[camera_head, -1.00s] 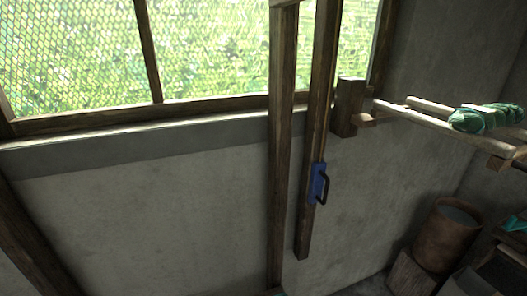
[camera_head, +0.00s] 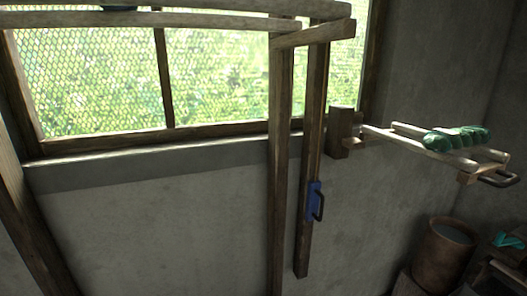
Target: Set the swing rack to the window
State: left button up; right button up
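The swing rack (camera_head: 440,161) is a pair of pale wooden bars at the right. It reaches out from a dark wooden wall block (camera_head: 339,133) beside the window's lower right corner. A green bundle (camera_head: 456,138) lies across its bars. A dark metal handle (camera_head: 501,178) is on its outer end. The window (camera_head: 220,82), with mesh over bright greenery, fills the upper left and middle. The rack stands out to the right of the window. Neither of my grippers is in view.
Two upright wooden posts (camera_head: 280,170) stand in front of the window's right part, one bearing a blue plate with a handle (camera_head: 314,201). Curved wooden beams (camera_head: 190,19) cross the top. A brown bucket (camera_head: 446,252) stands at the lower right.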

aim_at(471, 172)
jog(key=k+z, duration=0.1)
jog(key=z, duration=0.8)
jog(key=k+l+z, duration=0.1)
jog(key=z, duration=0.3)
